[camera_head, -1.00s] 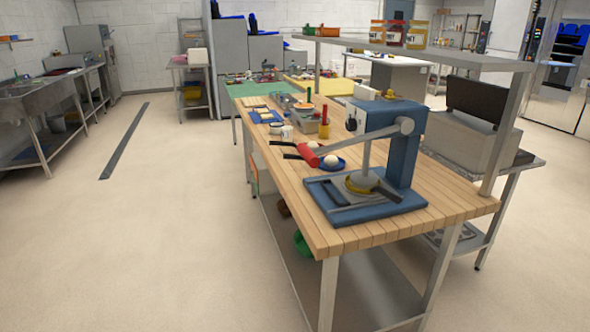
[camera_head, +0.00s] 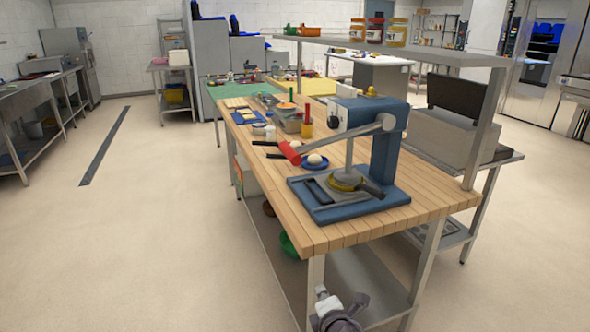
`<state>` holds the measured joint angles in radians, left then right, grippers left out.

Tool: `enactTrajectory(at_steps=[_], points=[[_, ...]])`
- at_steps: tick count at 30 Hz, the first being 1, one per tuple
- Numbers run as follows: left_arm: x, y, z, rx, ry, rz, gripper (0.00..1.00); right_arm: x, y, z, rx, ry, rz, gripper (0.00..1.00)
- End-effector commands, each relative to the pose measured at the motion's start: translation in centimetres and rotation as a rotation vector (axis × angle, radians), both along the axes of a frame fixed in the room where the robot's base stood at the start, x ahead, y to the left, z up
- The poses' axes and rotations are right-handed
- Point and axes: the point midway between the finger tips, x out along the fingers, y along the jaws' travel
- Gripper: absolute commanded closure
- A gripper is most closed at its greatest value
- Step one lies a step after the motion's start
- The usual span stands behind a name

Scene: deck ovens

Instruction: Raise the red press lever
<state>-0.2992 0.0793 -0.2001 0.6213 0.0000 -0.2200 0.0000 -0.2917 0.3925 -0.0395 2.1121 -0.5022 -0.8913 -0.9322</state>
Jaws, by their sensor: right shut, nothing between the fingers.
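The blue press (camera_head: 385,150) stands on the near end of the wooden table. Its grey lever arm slopes down to the left from the pivot and ends in a red lever grip (camera_head: 291,153). The grip hangs left of the press column, above the tabletop. A round plate with a dark-handled yellow ring (camera_head: 347,184) sits under the press rod. My right gripper (camera_head: 338,312) shows at the bottom edge, partly cut off, in front of the table's near leg. It is shut and empty, well below and apart from the lever. My left gripper is not in view.
The wooden table (camera_head: 430,203) carries a blue plate with a pale ball (camera_head: 314,159), tubs and utensils behind the lever. A raised shelf with jars (camera_head: 374,30) runs along its right side. Open floor lies to the left.

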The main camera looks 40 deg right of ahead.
Motion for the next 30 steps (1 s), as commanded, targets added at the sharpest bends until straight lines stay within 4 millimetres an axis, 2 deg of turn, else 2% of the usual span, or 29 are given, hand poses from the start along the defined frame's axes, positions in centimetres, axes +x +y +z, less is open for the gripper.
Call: enactTrajectory(at_steps=[1, 3, 6, 9, 12, 15, 18, 30], points=[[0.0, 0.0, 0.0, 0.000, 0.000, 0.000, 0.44, 2.2, -1.6, 3.0, -0.216, -0.032, 0.072, 1.00], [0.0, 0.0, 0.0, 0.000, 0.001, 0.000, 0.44, 4.6, -3.0, 6.7, -0.519, -0.051, 0.156, 1.00], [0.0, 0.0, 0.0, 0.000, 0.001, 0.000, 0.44, 7.3, -4.3, 11.0, -0.917, -0.052, 0.238, 1.00], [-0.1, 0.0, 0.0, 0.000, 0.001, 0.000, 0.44, 9.0, -5.0, 14.1, -1.236, -0.032, 0.284, 1.00], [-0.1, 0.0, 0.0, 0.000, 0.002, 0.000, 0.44, 10.1, -5.3, 15.9, -1.456, -0.009, 0.310, 1.00], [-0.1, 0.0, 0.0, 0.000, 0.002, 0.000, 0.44, 10.6, -5.4, 16.8, -1.577, 0.007, 0.321, 1.00], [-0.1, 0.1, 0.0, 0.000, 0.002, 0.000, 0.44, 10.8, -5.5, 17.1, -1.623, 0.015, 0.325, 1.00], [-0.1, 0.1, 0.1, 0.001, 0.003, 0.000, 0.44, 11.3, -5.6, 17.3, -1.621, 0.016, 0.322, 1.00]])
